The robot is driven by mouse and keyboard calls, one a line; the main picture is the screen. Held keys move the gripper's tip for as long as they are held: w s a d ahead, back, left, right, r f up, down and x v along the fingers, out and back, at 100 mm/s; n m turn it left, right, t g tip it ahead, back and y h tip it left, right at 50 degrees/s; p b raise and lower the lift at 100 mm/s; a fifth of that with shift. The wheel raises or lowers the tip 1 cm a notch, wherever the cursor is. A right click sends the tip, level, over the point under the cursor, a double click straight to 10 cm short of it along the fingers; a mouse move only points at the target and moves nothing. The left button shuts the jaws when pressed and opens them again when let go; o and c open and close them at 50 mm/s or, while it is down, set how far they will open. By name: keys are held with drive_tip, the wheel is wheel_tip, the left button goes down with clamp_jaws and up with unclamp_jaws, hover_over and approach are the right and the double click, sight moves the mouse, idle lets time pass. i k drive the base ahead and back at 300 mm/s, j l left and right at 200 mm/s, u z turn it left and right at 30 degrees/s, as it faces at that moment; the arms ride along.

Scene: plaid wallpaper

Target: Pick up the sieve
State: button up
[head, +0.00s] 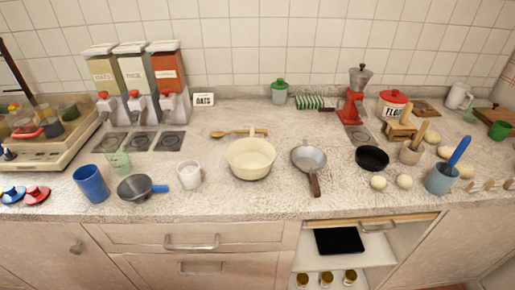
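A grey round bowl-shaped utensil with a blue handle (137,188) lies on the counter at the front left, its handle pointing right. It looks like the sieve, but mesh is too small to make out. A second grey round utensil with a brown handle (309,159) lies right of centre, its handle pointing to the front; I cannot tell whether it is a pan or a sieve. My gripper is not in view.
Around the blue-handled utensil stand a blue cup (91,184), a greenish glass (118,161) and a white cup (189,175). A cream bowl (251,158) stands mid-counter, a black bowl (372,158) farther right. Below, an open compartment holds jars (326,279).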

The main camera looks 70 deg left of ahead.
sight(310, 159)
drive_tip(key=u, duration=1.45)
